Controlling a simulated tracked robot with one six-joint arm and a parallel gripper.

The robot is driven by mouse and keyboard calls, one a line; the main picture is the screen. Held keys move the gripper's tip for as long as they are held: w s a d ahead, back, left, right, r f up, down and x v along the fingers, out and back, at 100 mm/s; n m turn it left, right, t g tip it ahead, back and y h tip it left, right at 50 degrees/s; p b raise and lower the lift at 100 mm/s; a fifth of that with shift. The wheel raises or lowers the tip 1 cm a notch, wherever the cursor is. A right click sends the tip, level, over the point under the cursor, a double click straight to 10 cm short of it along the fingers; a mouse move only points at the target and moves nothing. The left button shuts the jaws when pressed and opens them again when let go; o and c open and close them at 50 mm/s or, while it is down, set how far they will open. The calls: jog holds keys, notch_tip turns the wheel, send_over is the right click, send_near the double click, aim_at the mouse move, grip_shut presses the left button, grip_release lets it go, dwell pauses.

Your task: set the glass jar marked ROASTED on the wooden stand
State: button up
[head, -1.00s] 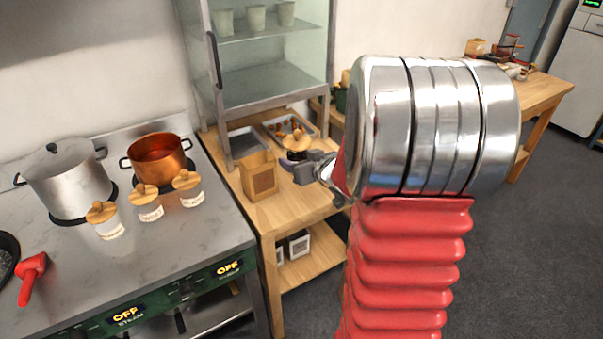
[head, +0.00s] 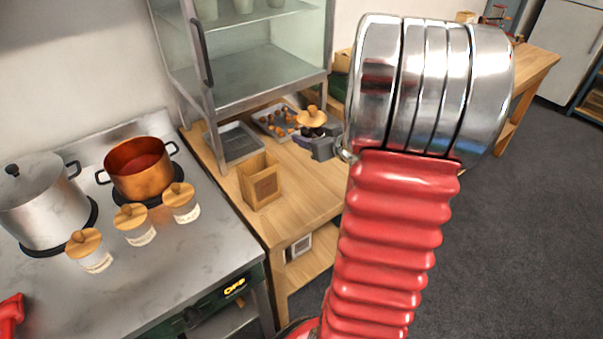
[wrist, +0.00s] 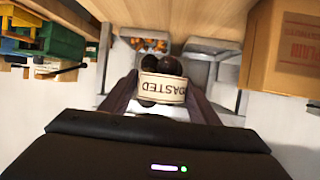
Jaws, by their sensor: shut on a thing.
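The glass jar (wrist: 162,90) sits between my gripper's fingers in the wrist view, with dark contents and a cream label reading ROASTED, its first letter partly hidden. In the head view its round wooden lid (head: 311,117) shows above my gripper (head: 316,143), which is shut on the jar. The jar is over the back part of the wooden table (head: 300,190), near the trays; I cannot tell its height above the top. I cannot pick out a separate wooden stand. My arm hides part of the table's right side.
A wooden box (head: 260,183) stands on the table, left of the gripper. Behind are a tray of chestnuts (head: 272,122), a grey tray (head: 236,142) and a glass cabinet (head: 255,60). Three lidded jars (head: 134,224), a copper pot (head: 140,168) and a steel pot (head: 45,205) stand on the stove.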

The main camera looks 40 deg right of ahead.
jog(key=shift+s+d, duration=0.2)
jog(key=shift+d, duration=0.05)
jog(key=shift+f, duration=2.9)
jog(key=shift+f, duration=2.05)
jog(key=shift+f, duration=0.1)
jog(key=o, duration=1.3)
jog(key=shift+o, duration=0.2)
